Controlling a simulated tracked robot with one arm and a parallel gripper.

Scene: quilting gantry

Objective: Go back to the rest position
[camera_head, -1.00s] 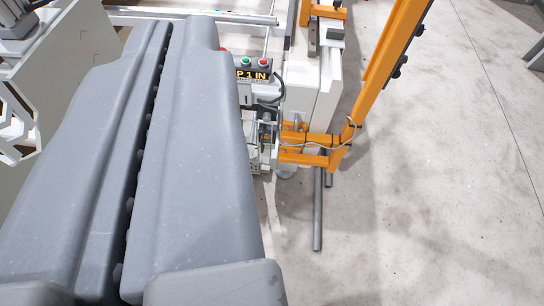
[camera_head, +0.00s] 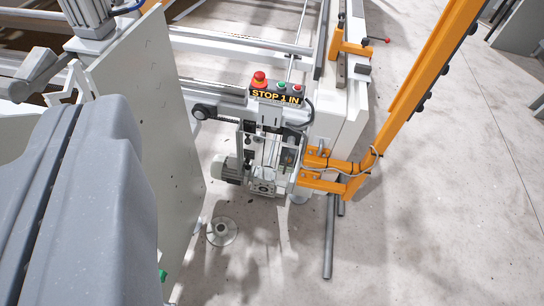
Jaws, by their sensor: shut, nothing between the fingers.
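My gripper (camera_head: 78,112) is the large grey two-part shape at the left of the head view. Its two halves lie close together along a narrow dark seam, with nothing seen between them. The left half is partly cut off by the picture's edge. The gripper covers the lower left corner and hides what lies behind it. It appears in front of a pale upright panel (camera_head: 155,120); I cannot tell the gap between them. No marker of a rest position shows.
A control box (camera_head: 277,92) reading "STOP 1 IN" carries a red button, above a small motor unit (camera_head: 235,170). An orange post (camera_head: 430,65) rises from an orange bracket (camera_head: 325,170) on the white frame (camera_head: 345,115). A metal foot (camera_head: 222,231) stands on the floor. Concrete floor (camera_head: 440,220) is clear at right.

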